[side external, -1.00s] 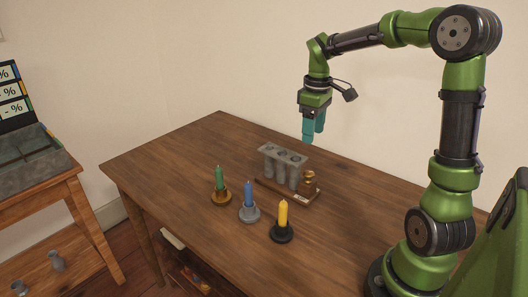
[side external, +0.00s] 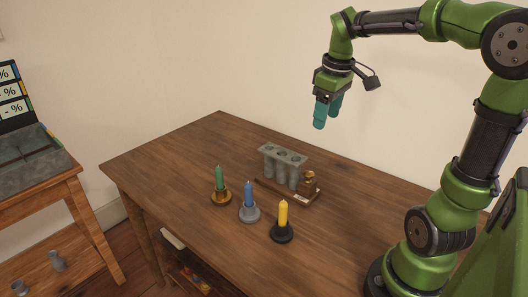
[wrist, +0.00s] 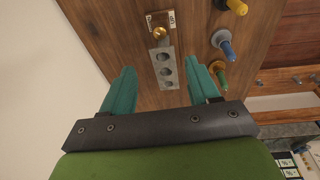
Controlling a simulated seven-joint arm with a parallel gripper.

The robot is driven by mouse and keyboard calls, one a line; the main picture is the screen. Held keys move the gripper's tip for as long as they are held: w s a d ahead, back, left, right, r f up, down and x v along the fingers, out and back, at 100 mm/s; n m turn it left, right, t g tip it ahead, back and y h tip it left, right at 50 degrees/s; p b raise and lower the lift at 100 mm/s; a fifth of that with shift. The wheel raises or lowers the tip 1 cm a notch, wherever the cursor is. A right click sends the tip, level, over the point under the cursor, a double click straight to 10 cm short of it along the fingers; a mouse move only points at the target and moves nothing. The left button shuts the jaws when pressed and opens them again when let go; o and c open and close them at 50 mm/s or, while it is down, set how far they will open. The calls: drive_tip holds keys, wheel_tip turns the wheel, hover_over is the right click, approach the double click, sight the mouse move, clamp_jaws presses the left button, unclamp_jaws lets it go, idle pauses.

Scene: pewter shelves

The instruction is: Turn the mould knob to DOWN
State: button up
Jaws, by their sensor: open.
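The candle mould (side external: 283,160) is a grey metal block with several tubes on a wooden base on the table. Its brass knob (side external: 308,181) stands at the right end of the base; it also shows in the wrist view (wrist: 159,32). A small label (wrist: 171,18) beside the knob appears to read UP in the wrist view. My gripper (side external: 327,112), with teal fingers, is open and empty, well above and behind the mould. In the wrist view the mould (wrist: 166,68) lies beyond the gap between the fingers (wrist: 156,85).
A green candle (side external: 218,180), a blue candle (side external: 249,196) and a yellow candle (side external: 283,214) stand in holders in front of the mould. The table (side external: 150,171) is otherwise clear. A second table with a grey tray (side external: 28,157) stands at left.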

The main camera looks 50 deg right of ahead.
drive_tip(key=s+a+f+m+t, duration=0.1)
drive_tip(key=s+f+m+t, duration=0.1)
drive_tip(key=s+f+m, duration=0.15)
drive_tip(key=m+h, duration=0.1)
approach(309, 172)
drive_tip(key=shift+t, duration=0.3)
drive_tip(key=x, duration=0.7)
drive_tip(key=shift+s+f, duration=0.15)
drive_tip(key=shift+f, duration=0.3)
drive_tip(key=shift+c, duration=0.2)
drive_tip(key=c, duration=1)
